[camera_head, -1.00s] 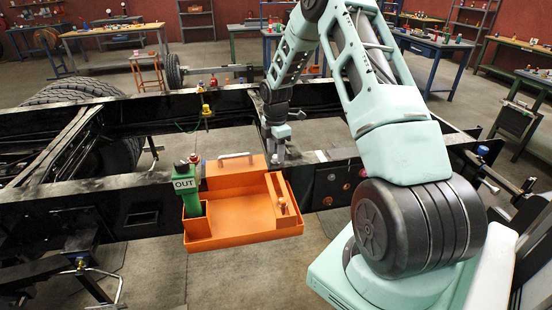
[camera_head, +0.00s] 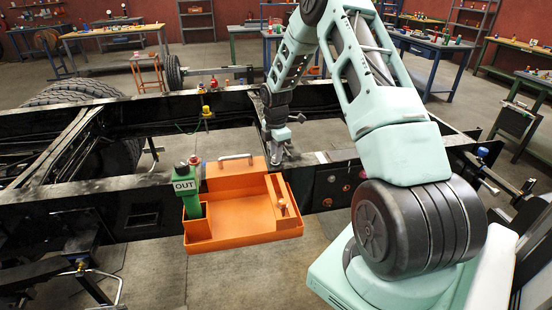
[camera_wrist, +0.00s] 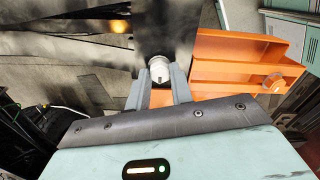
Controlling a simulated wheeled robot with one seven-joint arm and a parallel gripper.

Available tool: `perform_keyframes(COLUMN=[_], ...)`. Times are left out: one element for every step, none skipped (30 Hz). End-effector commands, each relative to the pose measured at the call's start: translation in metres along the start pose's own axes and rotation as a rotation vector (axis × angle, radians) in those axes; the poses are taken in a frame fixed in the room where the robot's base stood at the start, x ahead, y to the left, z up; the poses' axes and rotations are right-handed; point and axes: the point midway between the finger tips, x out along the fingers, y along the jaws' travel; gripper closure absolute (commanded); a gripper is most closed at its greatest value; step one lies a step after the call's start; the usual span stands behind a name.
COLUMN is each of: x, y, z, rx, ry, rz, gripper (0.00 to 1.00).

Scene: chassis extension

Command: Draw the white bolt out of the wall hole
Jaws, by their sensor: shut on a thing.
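My gripper (camera_wrist: 159,80) is at the dark chassis wall, just beside the orange tray. In the wrist view its two grey fingers are shut on the white bolt (camera_wrist: 159,63), a pale round piece between the tips. The bolt's far end points at the dark wall (camera_wrist: 165,25); how much of it sits in the hole is hidden. In the head view my gripper (camera_head: 276,152) is over the chassis rail (camera_head: 140,198), and the bolt cannot be made out there.
The orange tray (camera_head: 240,222) hangs on the rail's near side, with a handle (camera_head: 236,156) behind it. Coloured caps (camera_head: 346,187) dot the rail to the right. Open floor lies in front.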

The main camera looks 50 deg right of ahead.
Motion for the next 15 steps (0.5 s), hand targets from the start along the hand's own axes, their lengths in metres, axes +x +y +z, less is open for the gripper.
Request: perform_keyframes(x=[-0.007, -0.013, -0.021, -0.027, -0.033, -0.041, -0.047, -0.053, -0.060, -0.065, -0.069, -0.075, -0.079, -0.082, -0.086], y=[0.001, 0.001, 0.001, 0.001, 0.001, 0.001, 0.001, 0.001, 0.001, 0.000, 0.001, 0.000, 0.000, 0.000, 0.000], z=[0.001, 0.001, 0.001, 0.001, 0.001, 0.001, 0.001, 0.001, 0.001, 0.001, 0.001, 0.001, 0.001, 0.000, 0.000], rx=[0.001, 0.001, 0.002, 0.002, 0.002, 0.001, 0.001, 0.001, 0.001, 0.001, 0.001, 0.001, 0.001, 0.000, 0.001], ry=[-0.001, -0.001, -0.002, -0.002, -0.002, -0.002, -0.002, -0.002, -0.002, -0.002, -0.002, -0.001, -0.001, -0.001, 0.000], rz=[0.006, 0.006, 0.007, 0.006, 0.007, 0.006, 0.007, 0.006, 0.006, 0.005, 0.005, 0.004, 0.004, 0.004, 0.002], gripper=[1.00, 1.00, 1.00, 1.00, 1.00, 1.00, 1.00, 1.00, 1.00, 1.00, 1.00, 1.00, 1.00, 1.00, 1.00])
